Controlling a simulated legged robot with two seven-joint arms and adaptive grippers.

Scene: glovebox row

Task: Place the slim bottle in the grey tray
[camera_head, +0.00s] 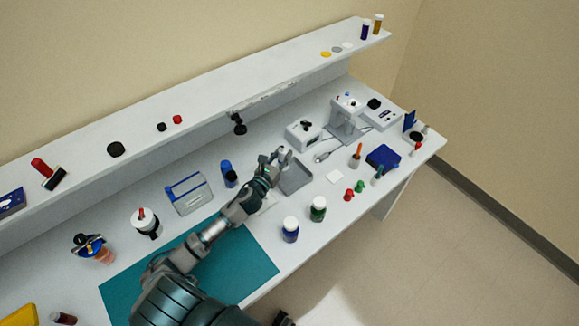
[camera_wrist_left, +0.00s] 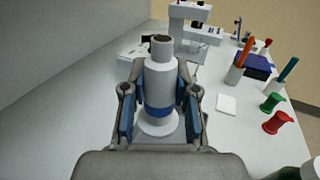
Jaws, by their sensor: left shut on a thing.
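My left gripper (camera_head: 277,160) is shut on the slim bottle (camera_wrist_left: 160,82), which is white with a blue band low down and a grey top. In the left wrist view the bottle stands roughly upright between the two blue-padded fingers of the gripper (camera_wrist_left: 158,100). In the head view only a small pale part of the bottle shows at the fingertips. The grey tray (camera_head: 299,180) lies right beside the gripper, partly hidden by it. I cannot tell whether the bottle's base touches anything.
White-capped blue (camera_head: 290,230) and green (camera_head: 318,209) bottles stand in front of the tray. A white square (camera_head: 335,177) and red and green pieces lie right. A white box (camera_head: 303,133) is behind. A blue-black bottle (camera_head: 229,174) stands left, and a teal mat (camera_head: 235,262) is nearer me.

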